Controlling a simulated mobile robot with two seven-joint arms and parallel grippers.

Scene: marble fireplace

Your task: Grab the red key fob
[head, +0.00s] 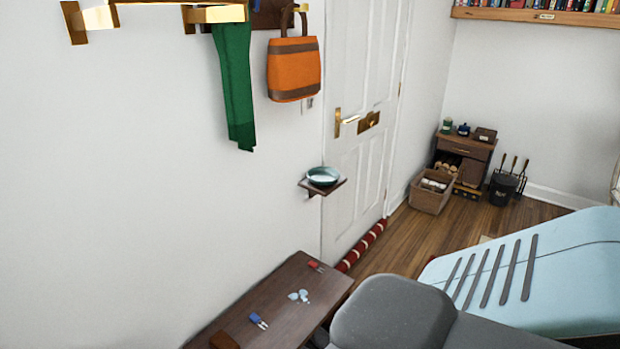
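The red key fob (314,265) lies on the dark wooden bench top (285,277), near its far end by the door. A small metal part shows at its right end. A blue key fob (257,319) with pale metal prongs lies nearer on the same top. A few small pale, shiny pieces (299,296) lie between the two fobs. Neither of my grippers is in view, and nothing touches the red fob.
A brown block (224,341) lies at the bench's near end. A small wall shelf with a teal bowl (322,176) juts out above the far end. An orange bag (294,70) and green scarf (234,85) hang on the wall. A striped red roll (362,245) lies along the door.

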